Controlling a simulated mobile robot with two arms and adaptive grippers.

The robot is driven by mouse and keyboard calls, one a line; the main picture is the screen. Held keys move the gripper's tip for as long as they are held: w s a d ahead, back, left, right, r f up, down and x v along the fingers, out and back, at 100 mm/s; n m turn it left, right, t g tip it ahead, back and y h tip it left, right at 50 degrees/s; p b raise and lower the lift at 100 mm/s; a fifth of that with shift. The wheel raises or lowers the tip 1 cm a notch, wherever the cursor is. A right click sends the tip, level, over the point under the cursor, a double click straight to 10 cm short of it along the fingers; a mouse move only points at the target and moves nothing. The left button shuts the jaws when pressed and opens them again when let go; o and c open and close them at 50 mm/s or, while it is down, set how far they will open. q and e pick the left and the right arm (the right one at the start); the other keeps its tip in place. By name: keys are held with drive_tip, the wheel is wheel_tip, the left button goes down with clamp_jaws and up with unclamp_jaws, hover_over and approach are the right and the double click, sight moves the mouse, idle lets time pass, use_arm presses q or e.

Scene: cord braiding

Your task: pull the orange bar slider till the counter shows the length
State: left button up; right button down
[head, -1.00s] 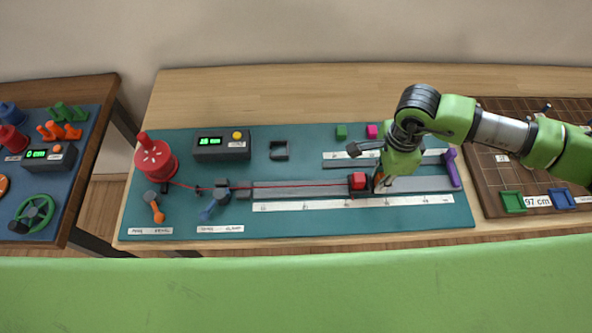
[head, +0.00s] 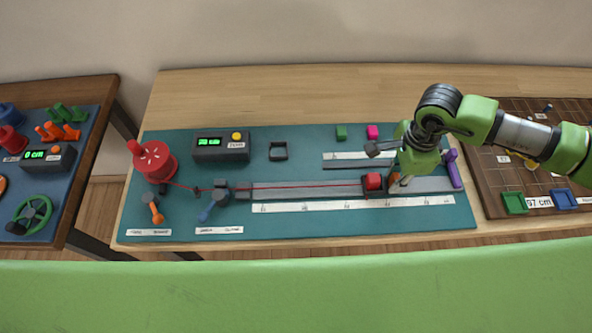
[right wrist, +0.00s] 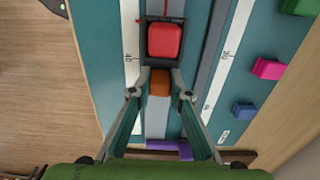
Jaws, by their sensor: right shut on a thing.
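The orange bar slider (head: 394,179) sits on the grey rail (head: 300,190) against the dark carriage with the red block (head: 373,181). In the right wrist view the orange piece (right wrist: 159,82) lies between the fingertips of my right gripper (right wrist: 160,94), which is shut on it. In the head view my right gripper (head: 402,181) partly hides it. A red cord runs from the carriage left along the rail to the red spool (head: 153,160). The counter (head: 221,146) shows green characters too small to read surely. My left gripper is not in view.
A white scale strip (head: 350,203) lies in front of the rail. A purple piece (head: 454,168) stands at the rail's right end. Green (head: 341,132) and pink (head: 372,132) blocks lie behind. A 97 cm card (head: 538,202) is on the right-hand board.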

sight(397, 176)
drive_tip(key=c, duration=1.9)
unclamp_jaws()
drive_tip(key=shift+r+p, duration=1.85)
drive_tip(key=shift+r, duration=1.65)
